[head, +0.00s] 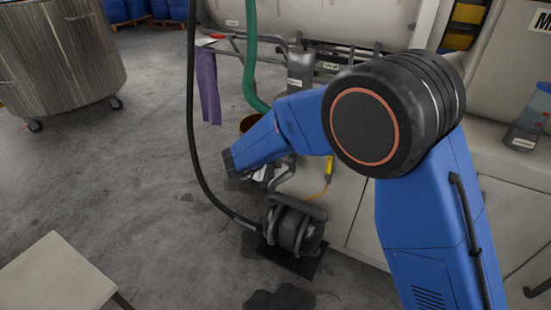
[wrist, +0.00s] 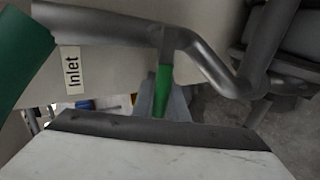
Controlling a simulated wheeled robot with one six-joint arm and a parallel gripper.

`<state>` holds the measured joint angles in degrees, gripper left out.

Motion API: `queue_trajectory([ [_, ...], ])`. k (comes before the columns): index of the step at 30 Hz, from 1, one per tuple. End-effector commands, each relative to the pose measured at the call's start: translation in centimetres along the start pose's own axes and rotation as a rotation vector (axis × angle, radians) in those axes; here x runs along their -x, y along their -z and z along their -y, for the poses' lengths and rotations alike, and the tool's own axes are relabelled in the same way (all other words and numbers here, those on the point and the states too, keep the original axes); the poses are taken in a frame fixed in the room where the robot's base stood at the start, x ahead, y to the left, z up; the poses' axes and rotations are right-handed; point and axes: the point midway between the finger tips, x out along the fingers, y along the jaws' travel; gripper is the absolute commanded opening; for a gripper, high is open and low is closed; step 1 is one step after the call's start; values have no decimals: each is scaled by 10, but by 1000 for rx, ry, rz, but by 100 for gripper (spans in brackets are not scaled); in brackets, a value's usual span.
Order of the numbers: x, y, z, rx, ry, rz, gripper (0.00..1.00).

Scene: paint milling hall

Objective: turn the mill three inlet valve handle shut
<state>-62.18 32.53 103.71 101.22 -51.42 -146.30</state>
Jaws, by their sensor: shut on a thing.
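In the wrist view a green valve handle (wrist: 163,78) sticks down from a grey metal pipe (wrist: 120,29). An "Inlet" label (wrist: 72,66) is on the pale panel beside it. My gripper (wrist: 162,100) is shut on the green handle, with a finger on each side of it. The lower end of the handle is hidden by the fingers and the gripper body. In the head view my gripper (head: 258,174) is low beside the pale cabinet, mostly covered by my blue wrist, and the handle cannot be made out there.
A dark pump (head: 294,226) stands on the floor just below my gripper, with a black hose (head: 193,130) attached. A green hose (head: 250,60) and a purple cloth (head: 208,86) hang nearby. A wheeled vat (head: 60,55) and a pale tabletop (head: 55,280) are left; floor between is clear.

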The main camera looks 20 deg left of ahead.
Motion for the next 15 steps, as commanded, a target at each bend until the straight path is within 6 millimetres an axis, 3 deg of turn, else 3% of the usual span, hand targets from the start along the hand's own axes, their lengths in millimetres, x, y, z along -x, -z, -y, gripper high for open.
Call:
queue_trajectory([
  [6,0,1,1,1,1,-1,0],
  [7,0,1,1,1,1,-1,15],
  [8,0,1,1,1,1,-1,21],
  [15,0,0,0,0,0,-1,21],
])
